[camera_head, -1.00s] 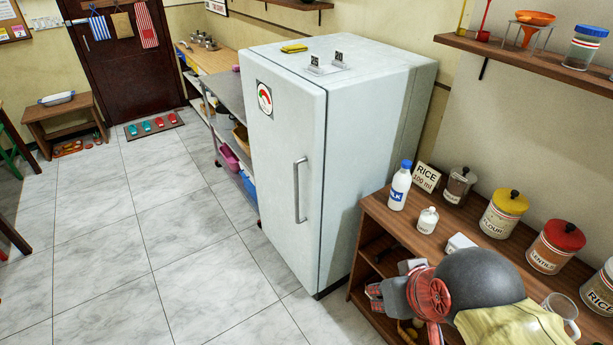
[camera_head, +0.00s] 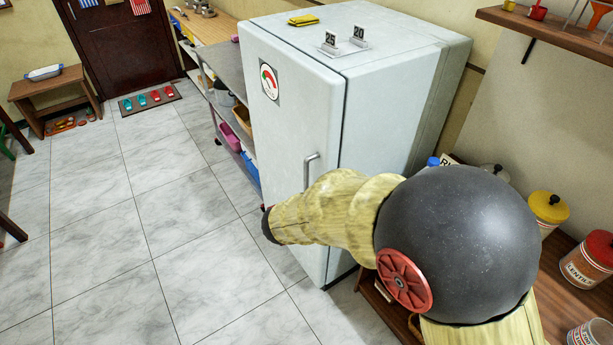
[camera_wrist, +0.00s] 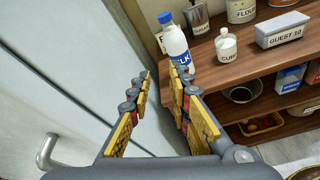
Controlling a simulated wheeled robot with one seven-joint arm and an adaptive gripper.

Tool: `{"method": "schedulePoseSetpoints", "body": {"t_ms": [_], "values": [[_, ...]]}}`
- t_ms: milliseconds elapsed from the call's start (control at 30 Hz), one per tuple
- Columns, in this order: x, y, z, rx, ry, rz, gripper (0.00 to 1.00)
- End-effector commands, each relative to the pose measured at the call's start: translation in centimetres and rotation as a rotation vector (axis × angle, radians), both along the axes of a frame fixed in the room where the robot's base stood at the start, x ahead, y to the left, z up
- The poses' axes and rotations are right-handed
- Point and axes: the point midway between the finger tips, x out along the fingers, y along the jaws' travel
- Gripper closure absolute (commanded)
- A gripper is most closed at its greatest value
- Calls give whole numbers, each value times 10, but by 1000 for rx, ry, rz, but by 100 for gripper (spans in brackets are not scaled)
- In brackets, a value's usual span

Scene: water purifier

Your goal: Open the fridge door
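The white fridge (camera_head: 290,120) stands in the middle of the head view with its door shut. Its metal handle (camera_head: 309,170) is vertical on the door's right side; my arm hides its lower part. In the wrist view the fridge door (camera_wrist: 60,80) fills the left, and the handle (camera_wrist: 48,150) shows at the lower left, outside my fingers. My gripper (camera_wrist: 160,98) is open and empty, with a gap between its yellow-padded fingers. It points along the door toward the shelf side. In the head view its fingers are hidden behind my arm.
A wooden shelf unit (camera_head: 560,285) stands right of the fridge. A milk bottle (camera_wrist: 176,42) and a sugar or curd jar (camera_wrist: 226,46) stand on it near my fingers. A yellow sponge (camera_head: 303,20) and number cards (camera_head: 345,44) are on the fridge top. Floor tiles (camera_head: 150,240) at left are clear.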

Motion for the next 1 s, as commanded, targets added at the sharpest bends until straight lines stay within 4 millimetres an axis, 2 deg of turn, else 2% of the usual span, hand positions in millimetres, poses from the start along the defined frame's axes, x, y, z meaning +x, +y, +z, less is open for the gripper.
{"method": "schedulePoseSetpoints", "body": {"t_ms": [33, 100, 200, 300, 367, 500, 800, 1000], "values": [[17, 33, -17, -103, 20, 110, 80], [34, 75, -31, -226, 26, 243, 80], [48, 126, -50, -358, 23, 395, 80], [52, 162, -65, -441, 15, 498, 80], [53, 175, -70, -471, 11, 535, 80], [61, 182, -74, -494, 4, 564, 80], [102, 164, -75, -490, 4, 560, 80], [121, 156, -75, -491, 6, 561, 80]]}}
